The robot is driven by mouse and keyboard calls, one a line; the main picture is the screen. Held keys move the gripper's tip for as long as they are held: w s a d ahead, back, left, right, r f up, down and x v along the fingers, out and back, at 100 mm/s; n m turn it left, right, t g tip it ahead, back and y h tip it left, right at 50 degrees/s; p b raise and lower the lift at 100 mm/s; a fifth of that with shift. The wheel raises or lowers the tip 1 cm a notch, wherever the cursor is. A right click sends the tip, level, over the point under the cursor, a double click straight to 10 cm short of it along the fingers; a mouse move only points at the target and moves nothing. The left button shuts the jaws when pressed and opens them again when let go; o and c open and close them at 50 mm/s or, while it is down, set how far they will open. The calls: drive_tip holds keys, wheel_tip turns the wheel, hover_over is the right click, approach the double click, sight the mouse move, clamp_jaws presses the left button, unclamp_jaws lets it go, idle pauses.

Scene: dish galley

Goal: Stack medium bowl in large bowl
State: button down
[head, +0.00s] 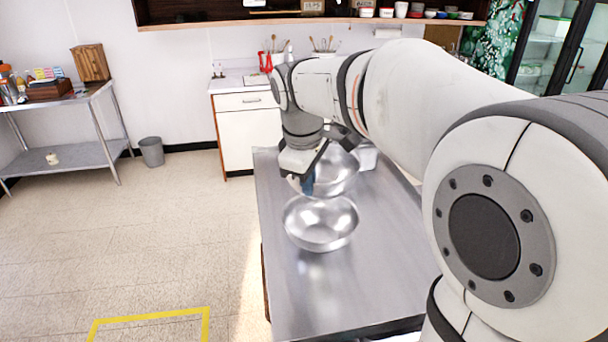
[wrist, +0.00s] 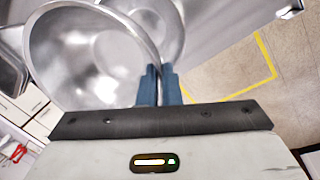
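A shiny steel bowl, which I take as the medium bowl (head: 340,174), is at my gripper (head: 308,184), beyond the other bowl in the head view. My blue fingers are close together on its rim. In the wrist view this bowl (wrist: 85,50) fills the upper left, its rim running to the fingertips (wrist: 160,78). It looks tilted and raised, though the arm hides part of it. The other steel bowl, which I take as the large bowl (head: 320,230), sits upright on the steel table. It shows partly behind the held bowl in the wrist view (wrist: 168,25). Its inside looks empty.
The steel table (head: 320,295) is clear in front of the bowls. A metal container (head: 368,156) stands behind the held bowl, near my arm. A white cabinet (head: 248,135) stands beyond the table. Open floor with yellow tape (head: 150,317) lies to the left.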

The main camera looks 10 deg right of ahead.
wheel_tip(320, 180, down, 10)
drive_tip(key=b, duration=0.7)
drive_tip(key=shift+s+f+b, duration=0.1)
drive_tip(key=shift+b, duration=0.2)
drive_tip(key=shift+s, duration=0.1)
idle(0.4)
drive_tip(key=c, duration=1.5)
unclamp_jaws()
drive_tip(key=shift+c, duration=0.2)
wheel_tip(320, 180, up, 8)
drive_tip(key=s, duration=0.1)
drive_tip(key=shift+a+f, duration=0.15)
drive_tip(key=shift+a, duration=0.25)
